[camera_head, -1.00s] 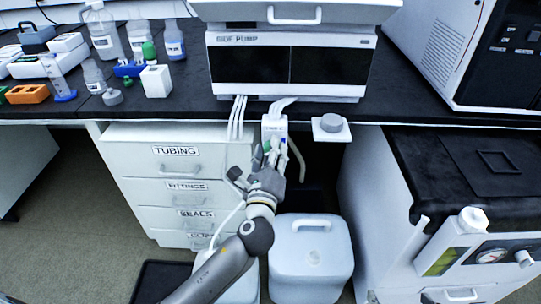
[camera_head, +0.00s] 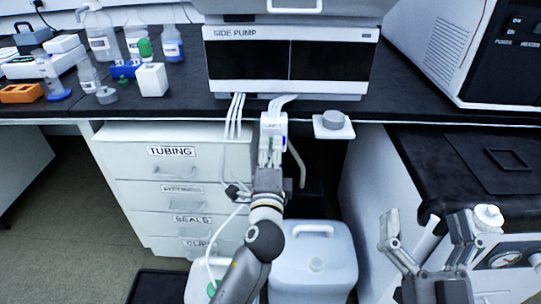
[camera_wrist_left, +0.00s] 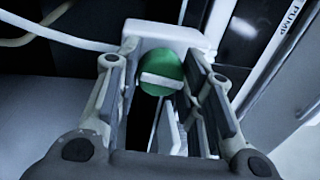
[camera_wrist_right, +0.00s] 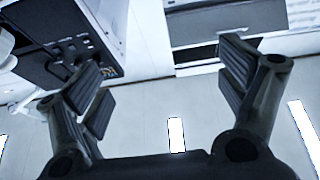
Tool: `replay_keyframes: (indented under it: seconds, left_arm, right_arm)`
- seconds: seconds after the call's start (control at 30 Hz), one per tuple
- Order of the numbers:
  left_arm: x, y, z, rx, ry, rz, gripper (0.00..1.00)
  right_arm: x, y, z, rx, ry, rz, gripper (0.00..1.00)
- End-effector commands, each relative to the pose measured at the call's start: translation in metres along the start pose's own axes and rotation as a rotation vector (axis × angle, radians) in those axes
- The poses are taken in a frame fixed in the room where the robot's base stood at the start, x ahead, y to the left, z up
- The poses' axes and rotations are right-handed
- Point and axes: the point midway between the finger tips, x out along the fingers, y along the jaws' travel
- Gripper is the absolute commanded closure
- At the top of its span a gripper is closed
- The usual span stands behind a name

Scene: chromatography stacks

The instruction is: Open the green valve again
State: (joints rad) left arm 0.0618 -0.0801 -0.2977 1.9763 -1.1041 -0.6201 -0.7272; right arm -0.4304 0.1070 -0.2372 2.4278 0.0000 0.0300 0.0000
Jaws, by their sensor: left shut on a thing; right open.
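The green valve (camera_wrist_left: 160,66) is a round green knob with a white bar across its face, on a white valve block (camera_wrist_left: 178,36). In the left wrist view the bar lies nearly level. My left gripper (camera_wrist_left: 163,85) has its fingers on either side of the knob and is shut on it. In the head view the white valve block (camera_head: 273,126) hangs under the bench edge.
The side pump (camera_head: 290,60) stands on the bench above the block. A small white shelf with a grey knob (camera_head: 334,121) is just right of it. Labelled drawers (camera_head: 175,172) stand to the left, a white jug (camera_head: 313,265) below, and a cabinet with a gauge (camera_head: 505,260) at right.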

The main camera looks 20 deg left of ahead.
Motion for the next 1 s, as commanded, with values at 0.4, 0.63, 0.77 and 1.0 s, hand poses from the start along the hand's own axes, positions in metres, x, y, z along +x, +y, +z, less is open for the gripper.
replay_keyframes:
  seconds: [0.4,0.63,0.77,1.0]
  left_arm:
    - [0.000,0.000,0.000,-0.070,-0.009,0.000,0.88]
    - [0.000,0.000,0.000,-0.069,-0.009,0.000,0.88]
    - [0.000,0.000,0.000,-0.069,-0.009,0.000,0.57]
    - [0.000,0.000,0.000,-0.068,-0.009,-0.001,0.43]
  right_arm:
    - [-0.001,-0.003,-0.021,0.005,0.116,-0.005,0.09]
    - [-0.001,-0.003,-0.021,0.005,0.116,-0.005,0.09]
    - [-0.001,-0.003,-0.021,0.005,0.115,-0.005,0.09]
    - [-0.001,-0.003,-0.020,0.005,0.114,-0.005,0.09]
